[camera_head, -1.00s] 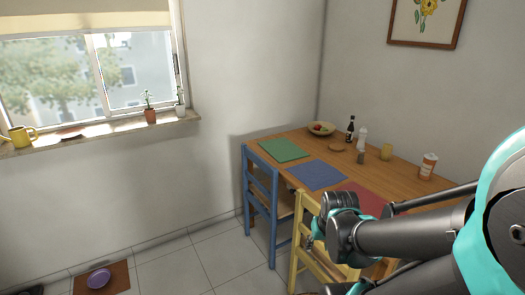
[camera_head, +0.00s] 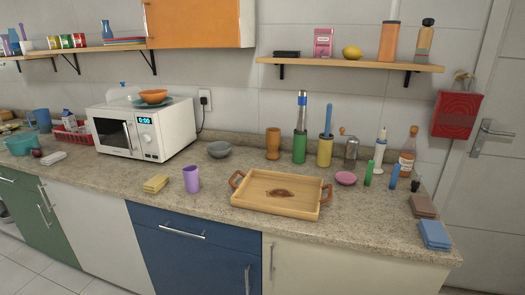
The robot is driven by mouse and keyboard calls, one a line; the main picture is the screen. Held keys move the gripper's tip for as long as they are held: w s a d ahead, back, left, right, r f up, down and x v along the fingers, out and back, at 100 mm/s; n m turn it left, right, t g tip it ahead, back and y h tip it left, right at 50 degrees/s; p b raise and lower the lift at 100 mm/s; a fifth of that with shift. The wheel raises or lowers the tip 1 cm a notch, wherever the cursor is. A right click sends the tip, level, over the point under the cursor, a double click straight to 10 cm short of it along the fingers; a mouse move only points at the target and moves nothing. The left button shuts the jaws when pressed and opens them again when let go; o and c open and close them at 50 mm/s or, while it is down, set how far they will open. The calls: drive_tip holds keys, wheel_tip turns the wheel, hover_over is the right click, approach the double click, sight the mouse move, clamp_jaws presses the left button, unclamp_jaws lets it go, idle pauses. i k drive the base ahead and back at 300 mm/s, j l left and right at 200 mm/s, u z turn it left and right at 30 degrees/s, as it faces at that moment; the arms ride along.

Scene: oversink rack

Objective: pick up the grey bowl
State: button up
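The grey bowl (camera_head: 219,149) stands upright on the speckled countertop, between the microwave and the wooden tray, towards the wall. It is small and dark grey, and nothing touches it. My gripper is outside the current head view, so its state and its distance from the bowl do not show.
A white microwave (camera_head: 146,125) with an orange bowl (camera_head: 153,96) on top stands left of the bowl. A purple cup (camera_head: 191,179), a yellow sponge stack (camera_head: 156,183) and a wooden tray (camera_head: 279,208) lie nearer the front. A brown cup (camera_head: 273,143) stands to the right.

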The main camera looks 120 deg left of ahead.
sight(218, 149)
drive_tip(key=u, duration=4.05)
drive_tip(key=j+u, duration=0.2)
drive_tip(key=i+j+z, duration=0.1)
drive_tip(key=j, duration=0.25)
drive_tip(key=i+j, duration=0.25)
drive_tip(key=i+j+z, duration=0.15)
drive_tip(key=j, duration=0.3)
drive_tip(key=i+j+z, duration=0.1)
drive_tip(key=j, duration=0.25)
drive_tip(key=i+j, duration=0.2)
drive_tip(key=j, duration=0.2)
drive_tip(key=i+j+z, duration=0.15)
drive_tip(key=j, duration=0.2)
